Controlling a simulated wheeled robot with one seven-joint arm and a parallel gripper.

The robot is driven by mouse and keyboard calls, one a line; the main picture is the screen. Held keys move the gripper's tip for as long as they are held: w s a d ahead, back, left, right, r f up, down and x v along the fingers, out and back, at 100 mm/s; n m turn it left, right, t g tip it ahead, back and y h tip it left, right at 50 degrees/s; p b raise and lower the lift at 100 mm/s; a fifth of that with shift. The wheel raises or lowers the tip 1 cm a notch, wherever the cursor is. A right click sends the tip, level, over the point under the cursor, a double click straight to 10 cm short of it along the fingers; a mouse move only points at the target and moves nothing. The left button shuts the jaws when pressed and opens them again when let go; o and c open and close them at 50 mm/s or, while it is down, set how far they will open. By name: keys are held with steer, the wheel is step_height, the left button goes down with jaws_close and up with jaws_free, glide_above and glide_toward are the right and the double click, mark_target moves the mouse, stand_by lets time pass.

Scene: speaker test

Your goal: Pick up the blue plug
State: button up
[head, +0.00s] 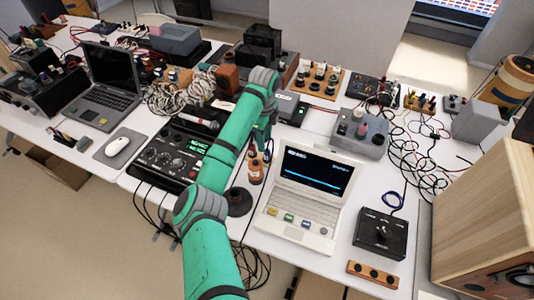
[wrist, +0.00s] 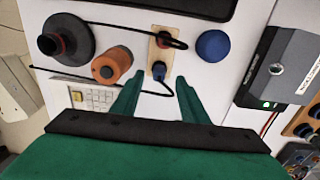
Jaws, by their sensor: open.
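In the wrist view, a small dark blue plug (wrist: 159,70) sits at the near end of a narrow wooden strip (wrist: 153,50), with a black cable trailing from it. A red and black plug (wrist: 164,39) is at the strip's other end. My gripper (wrist: 160,79) is open and empty, its two green fingers on either side of the blue plug in the picture. I cannot tell how high the fingertips are above it. In the head view, my gripper (head: 265,148) points down over the table, and my arm and fingers hide the plug there.
Beside the strip are an orange cylinder (wrist: 112,65), a dark round base (wrist: 66,40), a blue round piece (wrist: 213,45) and a grey box (wrist: 283,66). In the head view, a white laptop-like device (head: 300,205) stands right of my arm, and a black mixer (head: 165,155) left of it.

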mark_target(267, 150)
steer(key=f, duration=0.6)
steer(key=shift+s+d+f, duration=0.1)
steer(key=shift+s+d, duration=0.05)
steer(key=shift+d, duration=0.2)
steer(key=shift+f, duration=0.6)
steer(key=shift+c, duration=0.5)
jaws_close()
